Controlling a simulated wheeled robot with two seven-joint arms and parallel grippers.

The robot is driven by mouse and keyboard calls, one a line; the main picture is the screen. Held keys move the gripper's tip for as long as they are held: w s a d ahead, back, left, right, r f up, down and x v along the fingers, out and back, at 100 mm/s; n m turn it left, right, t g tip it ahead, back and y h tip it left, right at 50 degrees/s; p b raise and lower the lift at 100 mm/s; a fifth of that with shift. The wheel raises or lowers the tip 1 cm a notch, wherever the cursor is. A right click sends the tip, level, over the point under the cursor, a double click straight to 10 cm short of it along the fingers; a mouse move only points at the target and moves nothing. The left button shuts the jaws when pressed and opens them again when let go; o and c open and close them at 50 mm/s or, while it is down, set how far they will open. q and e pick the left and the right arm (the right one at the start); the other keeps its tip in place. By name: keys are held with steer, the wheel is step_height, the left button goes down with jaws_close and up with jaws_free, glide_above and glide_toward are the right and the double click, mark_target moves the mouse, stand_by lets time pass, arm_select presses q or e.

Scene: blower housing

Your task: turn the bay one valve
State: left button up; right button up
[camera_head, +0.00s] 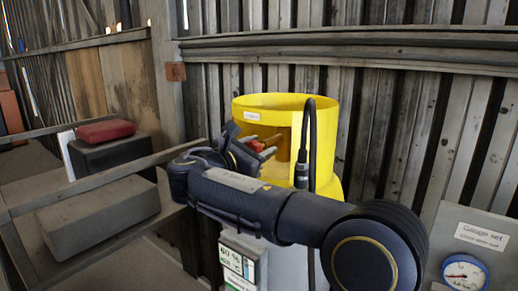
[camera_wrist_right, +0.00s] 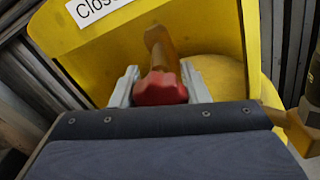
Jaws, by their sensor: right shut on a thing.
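The valve has a red knob (camera_wrist_right: 160,89) on a brass stem (camera_wrist_right: 157,45), in front of the yellow housing (camera_wrist_right: 110,48). In the wrist view my right gripper (camera_wrist_right: 160,88) has one grey finger on each side of the red knob and is shut on it. In the head view my right arm reaches across to the open side of the yellow housing (camera_head: 353,130), and the gripper (camera_head: 258,147) is at a red part there. My left gripper is not in view.
A gauge panel (camera_head: 470,250) stands at the right. A black cable (camera_head: 308,130) hangs in front of the housing. A red case (camera_head: 105,131) lies on a dark box (camera_head: 110,155), and a grey block (camera_head: 100,215) sits on a shelf at left. A sign (camera_head: 237,265) shows below my arm.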

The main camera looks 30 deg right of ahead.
steer(key=m+b, duration=0.3)
steer(key=m, duration=0.2)
steer(key=shift+f, duration=0.2)
steer(key=m+b, duration=0.4)
steer(key=m, duration=0.1)
steer(key=shift+m, duration=0.4)
steer(key=m+b, duration=0.3)
steer(key=m, duration=0.2)
steer(key=shift+b, duration=0.35)
steer(key=m+b, duration=0.2)
steer(key=m, duration=0.3)
steer(key=shift+b, duration=0.4)
steer(key=shift+r, duration=0.1)
steer(key=o, duration=1)
steer(key=shift+c, duration=0.2)
steer(key=shift+r, duration=0.1)
